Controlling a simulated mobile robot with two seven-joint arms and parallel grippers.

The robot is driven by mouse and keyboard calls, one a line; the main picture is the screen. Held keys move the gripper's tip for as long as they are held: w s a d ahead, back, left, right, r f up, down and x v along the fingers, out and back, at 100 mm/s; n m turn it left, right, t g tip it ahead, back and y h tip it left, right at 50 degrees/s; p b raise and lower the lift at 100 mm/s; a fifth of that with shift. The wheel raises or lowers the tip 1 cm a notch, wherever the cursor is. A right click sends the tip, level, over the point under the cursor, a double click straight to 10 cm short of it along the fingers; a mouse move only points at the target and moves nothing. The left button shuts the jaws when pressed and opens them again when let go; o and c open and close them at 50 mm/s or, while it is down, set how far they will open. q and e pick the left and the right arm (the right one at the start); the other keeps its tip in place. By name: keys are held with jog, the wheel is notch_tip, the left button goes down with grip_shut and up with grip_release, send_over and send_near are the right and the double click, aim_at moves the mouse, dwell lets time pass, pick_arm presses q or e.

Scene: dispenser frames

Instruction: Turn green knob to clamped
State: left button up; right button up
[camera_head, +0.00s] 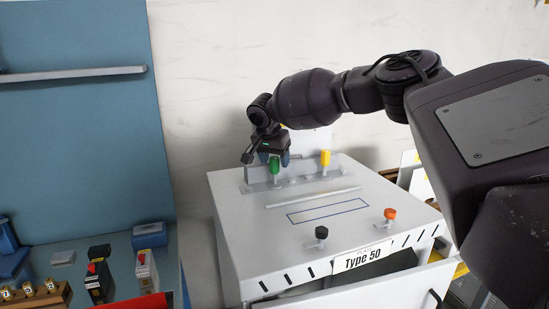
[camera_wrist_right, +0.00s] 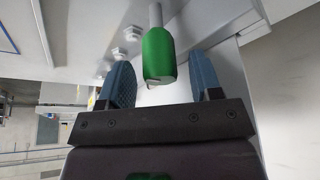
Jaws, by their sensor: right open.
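The green knob (camera_head: 274,166) stands on the bracket at the back left of the white dispenser top. In the right wrist view the green knob (camera_wrist_right: 158,55) is a green cylinder on a metal stem, between the two blue fingers. My right gripper (camera_wrist_right: 164,82) is open, with a finger on each side of the knob and visible gaps to it. In the head view my right gripper (camera_head: 274,158) is at the knob, partly hidden by its wrist. My left gripper is not in view.
A yellow knob (camera_head: 325,158) stands right of the green one. A black knob (camera_head: 321,233) and an orange knob (camera_head: 389,214) are at the front of the dispenser (camera_head: 245,230). A blue-topped bench with small parts is at left. A wall stands close behind.

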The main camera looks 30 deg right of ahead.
jog(key=shift+w+f, duration=0.1)
jog(key=shift+f, duration=0.05)
jog(key=shift+c, duration=0.3)
jog(key=c, duration=0.9)
